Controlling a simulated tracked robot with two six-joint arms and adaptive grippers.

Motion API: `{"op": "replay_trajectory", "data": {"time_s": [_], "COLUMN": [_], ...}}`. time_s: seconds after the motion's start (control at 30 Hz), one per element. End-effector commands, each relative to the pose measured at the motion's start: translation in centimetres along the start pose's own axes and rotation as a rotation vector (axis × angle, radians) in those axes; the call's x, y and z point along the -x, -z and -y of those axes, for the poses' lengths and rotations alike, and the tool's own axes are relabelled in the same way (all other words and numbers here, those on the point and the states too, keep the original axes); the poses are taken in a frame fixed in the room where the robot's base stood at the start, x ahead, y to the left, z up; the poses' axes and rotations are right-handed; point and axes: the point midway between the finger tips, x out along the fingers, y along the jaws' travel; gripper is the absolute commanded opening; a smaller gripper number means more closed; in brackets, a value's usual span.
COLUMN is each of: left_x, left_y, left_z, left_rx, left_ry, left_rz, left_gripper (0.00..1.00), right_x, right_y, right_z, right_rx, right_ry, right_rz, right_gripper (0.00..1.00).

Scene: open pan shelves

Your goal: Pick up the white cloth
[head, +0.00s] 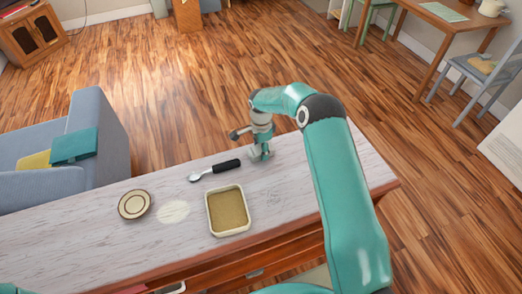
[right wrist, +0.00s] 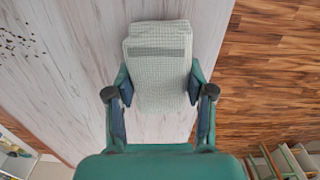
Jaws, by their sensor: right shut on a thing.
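The white cloth (right wrist: 158,62) is a folded, waffle-textured piece with a grey stripe across it. In the right wrist view it lies between the two fingers of my right gripper (right wrist: 158,88), which touch its sides. My right gripper (head: 261,154) is shut on the cloth at the far side of the whitewashed counter. In the head view the gripper mostly hides the cloth, and only a small pale part shows by the fingers. I cannot tell whether the cloth is clear of the counter. My left gripper is not in view.
On the counter (head: 80,238) are a black-handled spoon (head: 220,167), a square dish with tan filling (head: 229,233), a small round plate (head: 134,204) and a pale spill (head: 173,211). A blue-grey sofa (head: 98,125) stands beyond the counter at left. The wooden floor behind is open.

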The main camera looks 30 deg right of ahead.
Motion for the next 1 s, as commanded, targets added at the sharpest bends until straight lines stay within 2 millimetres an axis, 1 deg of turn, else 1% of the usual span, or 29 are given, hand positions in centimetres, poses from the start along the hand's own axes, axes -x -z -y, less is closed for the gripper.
{"op": "replay_trajectory", "data": {"time_s": [0.17,0.27,0.37,0.53,0.7,0.83,0.9,1.0], "left_x": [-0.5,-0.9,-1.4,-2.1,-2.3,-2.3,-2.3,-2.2], "left_y": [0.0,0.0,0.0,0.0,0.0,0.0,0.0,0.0], "left_z": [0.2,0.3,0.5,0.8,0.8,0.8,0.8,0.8], "left_rx": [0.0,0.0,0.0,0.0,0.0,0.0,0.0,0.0], "left_ry": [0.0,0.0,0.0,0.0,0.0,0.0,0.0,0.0], "left_rz": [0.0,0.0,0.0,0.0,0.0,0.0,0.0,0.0], "left_gripper": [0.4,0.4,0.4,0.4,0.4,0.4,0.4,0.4], "right_x": [1.8,3.5,5.9,10.8,15.2,17.5,18.4,19.1], "right_y": [0.0,0.0,-0.1,-0.1,-0.1,-0.1,-0.1,-0.1], "right_z": [0.1,0.1,0.2,0.2,0.1,0.1,0.1,0.1], "right_rx": [0.0,0.0,0.001,0.001,0.001,0.001,0.002,0.002], "right_ry": [0.004,0.006,0.009,0.009,0.007,0.005,0.004,0.002], "right_rz": [-0.001,-0.001,0.0,0.0,0.0,0.0,0.0,0.0], "right_gripper": [0.19,0.19,0.19,0.19,0.19,0.19,0.19,0.19]}}
